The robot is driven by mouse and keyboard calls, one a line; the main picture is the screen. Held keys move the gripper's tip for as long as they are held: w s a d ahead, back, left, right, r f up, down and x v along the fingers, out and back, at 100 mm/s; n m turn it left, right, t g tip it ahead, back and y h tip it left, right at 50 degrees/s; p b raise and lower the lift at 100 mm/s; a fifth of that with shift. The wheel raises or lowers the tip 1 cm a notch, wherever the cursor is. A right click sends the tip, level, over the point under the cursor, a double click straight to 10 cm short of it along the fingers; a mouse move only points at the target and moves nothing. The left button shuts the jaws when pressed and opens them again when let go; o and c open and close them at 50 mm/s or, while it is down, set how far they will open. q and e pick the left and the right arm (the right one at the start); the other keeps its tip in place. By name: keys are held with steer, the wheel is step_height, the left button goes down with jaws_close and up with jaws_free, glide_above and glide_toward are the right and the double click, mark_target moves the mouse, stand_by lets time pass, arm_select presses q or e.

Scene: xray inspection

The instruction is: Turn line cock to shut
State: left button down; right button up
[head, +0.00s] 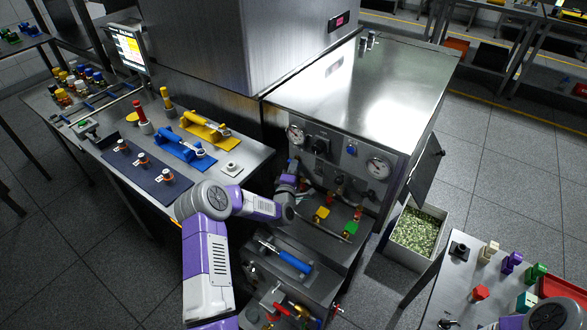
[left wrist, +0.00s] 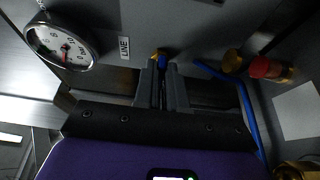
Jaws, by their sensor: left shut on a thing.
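My left gripper (head: 300,184) is at the left part of the machine's front panel in the head view. In the left wrist view its two dark fingers (left wrist: 161,84) are closed together on the line cock (left wrist: 161,60), of which a small blue and brass part shows at the fingertips. The white LINE label (left wrist: 124,47) is just left of it. The fingers hide most of the cock, so its exact angle cannot be told. My right gripper is out of view; only part of that arm shows at the bottom right.
A round gauge (left wrist: 62,42) is left of the label, and brass and red fittings (left wrist: 262,67) with a blue tube are to the right. Below the panel are yellow (head: 322,213) and green (head: 350,229) parts. A bin (head: 417,229) stands on the floor to the right.

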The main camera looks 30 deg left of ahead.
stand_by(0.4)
arm_select(q)
steer(key=c, duration=1.2)
jaws_free()
steer(key=p+v, duration=0.2)
steer(key=v, duration=0.5)
steer(key=shift+s+d, duration=0.1)
steer(key=shift+s, duration=0.15)
